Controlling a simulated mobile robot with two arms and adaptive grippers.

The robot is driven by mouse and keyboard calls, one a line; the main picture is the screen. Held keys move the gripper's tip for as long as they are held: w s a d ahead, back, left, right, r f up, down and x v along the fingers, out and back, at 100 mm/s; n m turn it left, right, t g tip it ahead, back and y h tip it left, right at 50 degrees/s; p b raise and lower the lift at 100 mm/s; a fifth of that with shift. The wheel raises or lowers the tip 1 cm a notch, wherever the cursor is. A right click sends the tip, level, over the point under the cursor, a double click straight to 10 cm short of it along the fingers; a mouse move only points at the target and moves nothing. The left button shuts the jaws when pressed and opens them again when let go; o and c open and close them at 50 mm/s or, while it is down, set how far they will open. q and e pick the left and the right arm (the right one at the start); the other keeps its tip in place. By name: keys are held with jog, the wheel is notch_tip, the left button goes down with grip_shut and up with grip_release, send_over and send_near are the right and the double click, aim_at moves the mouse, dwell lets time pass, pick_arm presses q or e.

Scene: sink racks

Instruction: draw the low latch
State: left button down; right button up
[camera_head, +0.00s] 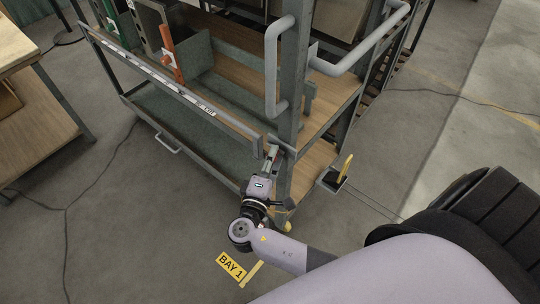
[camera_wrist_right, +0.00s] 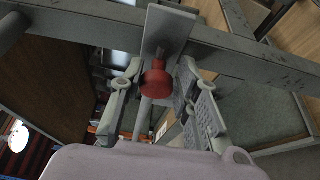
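The low latch shows in the right wrist view as a red knob (camera_wrist_right: 157,82) on a pale metal plate (camera_wrist_right: 166,32) fixed to a grey frame bar. My right gripper (camera_wrist_right: 161,72) is open, with one finger on each side of the knob. I see gaps between the knob and both fingers; the depth between them is hard to judge. In the head view my right gripper (camera_head: 271,154) is at the rack's near corner post, low down, and the knob is too small or hidden there to make out. My left gripper is not in view.
The grey rack (camera_head: 225,123) has wooden shelves and a green tray. Tubular grey handles (camera_head: 272,68) stick out above my right gripper. An orange lever (camera_head: 168,54) stands on the rack. A yellow handle (camera_head: 346,167) is right of the post. The floor by a BAY 1 sign (camera_head: 231,267) is clear.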

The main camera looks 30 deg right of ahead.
jog(key=o, duration=0.4)
jog(key=shift+c, duration=0.2)
jog(key=v, duration=1.2)
jog(key=s+d+f+n+g+y, duration=0.1)
jog(key=s+f+g+y, duration=0.25)
jog(key=f, duration=0.75)
jog(key=s+d+f+n+g+y+p, duration=0.15)
jog(key=s+f, duration=0.25)
jog(key=f, duration=0.6)
jog(key=s+d+f+g+y, duration=0.2)
jog(key=s+f+g+y, duration=0.15)
jog(key=f, duration=0.75)
jog(key=s+f+m+y, duration=0.1)
jog(key=s+f+m, duration=0.1)
jog(key=s, duration=0.4)
jog(key=s+d+f+m+g+y, duration=0.1)
jog(key=s+f+m+y, duration=0.1)
jog(key=s+f, duration=0.3)
jog(key=s+d+f+m+g+y+p, duration=0.1)
jog(key=s+f+m+y, duration=0.1)
jog(key=s, duration=0.6)
jog(key=shift+d+f+m, duration=0.2)
jog(key=shift+f+m, duration=0.65)
jog(key=shift+m, duration=0.4)
